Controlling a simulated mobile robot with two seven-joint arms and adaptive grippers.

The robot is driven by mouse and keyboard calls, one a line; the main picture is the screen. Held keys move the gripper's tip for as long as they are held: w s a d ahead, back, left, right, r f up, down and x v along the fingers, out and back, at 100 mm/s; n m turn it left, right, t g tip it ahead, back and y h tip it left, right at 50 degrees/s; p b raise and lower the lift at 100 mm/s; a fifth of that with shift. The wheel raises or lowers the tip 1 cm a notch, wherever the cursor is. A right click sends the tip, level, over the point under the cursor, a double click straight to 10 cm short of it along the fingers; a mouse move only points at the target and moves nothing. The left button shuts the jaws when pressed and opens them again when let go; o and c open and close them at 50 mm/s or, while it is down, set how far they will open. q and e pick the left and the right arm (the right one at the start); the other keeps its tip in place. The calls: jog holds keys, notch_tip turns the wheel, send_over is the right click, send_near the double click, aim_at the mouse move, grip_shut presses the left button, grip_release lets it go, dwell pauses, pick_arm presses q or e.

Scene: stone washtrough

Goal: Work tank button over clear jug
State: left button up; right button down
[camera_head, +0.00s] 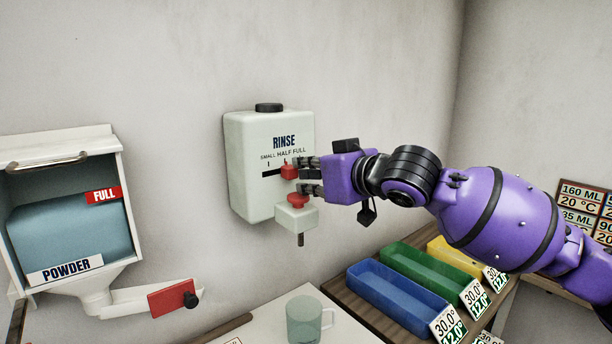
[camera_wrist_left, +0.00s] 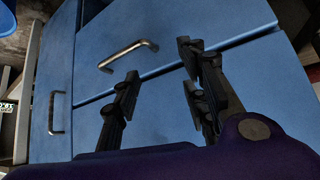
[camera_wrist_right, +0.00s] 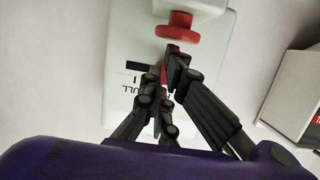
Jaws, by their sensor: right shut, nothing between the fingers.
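The white RINSE tank (camera_head: 245,165) hangs on the wall. The clear jug (camera_head: 304,322) stands on the white counter, below the spout in the picture. My right gripper (camera_head: 306,175) is shut and empty, fingertips close by the slider knob, just above the button (camera_wrist_right: 178,27); contact is unclear. My left gripper (camera_wrist_left: 158,65) is open and empty before blue drawers, outside the head view.
A POWDER dispenser (camera_head: 65,235) with a red-plated lever is at the left. Blue (camera_head: 395,303), green (camera_head: 428,278) and yellow (camera_head: 457,258) trays with tags stand right of the jug. A sign board (camera_head: 585,205) is at the far right. Blue drawers (camera_wrist_left: 165,100) face my left gripper.

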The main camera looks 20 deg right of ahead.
jog(key=p, duration=0.3)
jog(key=shift+s+f+p, duration=0.15)
jog(key=shift+s+p, duration=0.05)
jog(key=shift+p, duration=0.2)
jog(key=shift+w+f, duration=0.1)
jog(key=shift+f, duration=0.85)
jog(key=shift+s+d, duration=0.2)
jog(key=shift+s, duration=0.2)
pick_arm(q)
jog(key=shift+w+d+r, duration=0.2)
jog(key=shift+w+r, duration=0.05)
jog(key=shift+r, duration=0.4)
jog(key=shift+w+d+r, duration=0.25)
jog(key=shift+r, duration=0.4)
jog(key=shift+w+d+r, duration=0.2)
jog(key=shift+w+r, duration=0.05)
jog(key=shift+r, duration=0.4)
pick_arm(e)
jog(key=v, duration=0.7)
jog(key=shift+r, duration=0.45)
